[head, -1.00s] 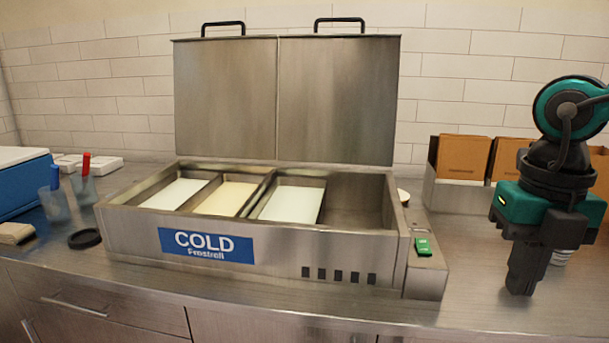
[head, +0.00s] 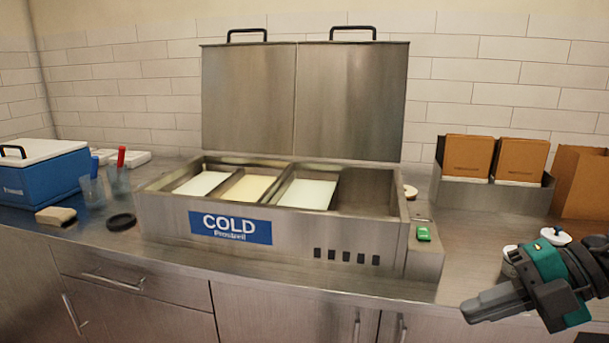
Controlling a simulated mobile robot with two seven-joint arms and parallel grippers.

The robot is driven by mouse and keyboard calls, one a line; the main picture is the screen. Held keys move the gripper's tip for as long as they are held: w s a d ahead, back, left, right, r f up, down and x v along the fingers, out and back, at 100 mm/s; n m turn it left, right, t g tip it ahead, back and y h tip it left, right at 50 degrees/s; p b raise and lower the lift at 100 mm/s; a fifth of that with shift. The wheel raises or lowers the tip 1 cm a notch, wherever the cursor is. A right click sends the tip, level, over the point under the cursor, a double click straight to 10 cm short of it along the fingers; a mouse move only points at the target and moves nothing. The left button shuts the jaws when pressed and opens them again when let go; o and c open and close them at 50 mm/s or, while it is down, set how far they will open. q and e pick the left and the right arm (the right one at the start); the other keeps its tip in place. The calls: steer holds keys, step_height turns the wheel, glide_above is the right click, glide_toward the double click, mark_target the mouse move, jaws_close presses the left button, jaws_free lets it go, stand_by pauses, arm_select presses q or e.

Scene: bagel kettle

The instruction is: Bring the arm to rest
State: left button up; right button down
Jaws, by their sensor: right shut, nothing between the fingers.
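My right gripper (head: 487,305) is at the lower right of the head view. It is shut and empty, and its fingers point left, in front of the counter's front edge. My right arm comes in from the right edge. My left gripper does not show. The steel cold well (head: 300,258) with a blue COLD label stands on the counter with its two lids raised. It holds three pans with white and pale yellow contents, and the right bay looks empty. My right gripper is apart from it.
A blue cooler (head: 45,190) stands at the left, near two clear cups (head: 118,180) and a black ring (head: 121,222). Brown boxes (head: 467,156) stand in a metal holder at the back right. White-lidded containers (head: 555,237) sit close behind my right gripper.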

step_height(320, 180, down, 14)
steer(key=w+d+m+t+h+p, duration=0.1)
steer(key=d+m+t+h+p, duration=0.15)
steer(key=m+t, duration=1.1)
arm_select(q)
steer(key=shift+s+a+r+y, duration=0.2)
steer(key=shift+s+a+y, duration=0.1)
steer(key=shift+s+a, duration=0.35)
arm_select(e)
steer(key=s+a+f+m+g+h, duration=0.2)
steer(key=s+a+f+m+g, duration=0.1)
steer(key=s+a+f+m, duration=0.1)
steer(key=s+a+f+m+g+h, duration=0.3)
steer(key=s+a+f+m, duration=0.2)
steer(key=a+f+m, duration=0.2)
step_height(320, 180, down, 4)
steer(key=shift+a+f+m+h, duration=0.15)
steer(key=shift+m+h, duration=0.2)
steer(key=shift+m, duration=0.6)
steer(key=shift+s, duration=0.1)
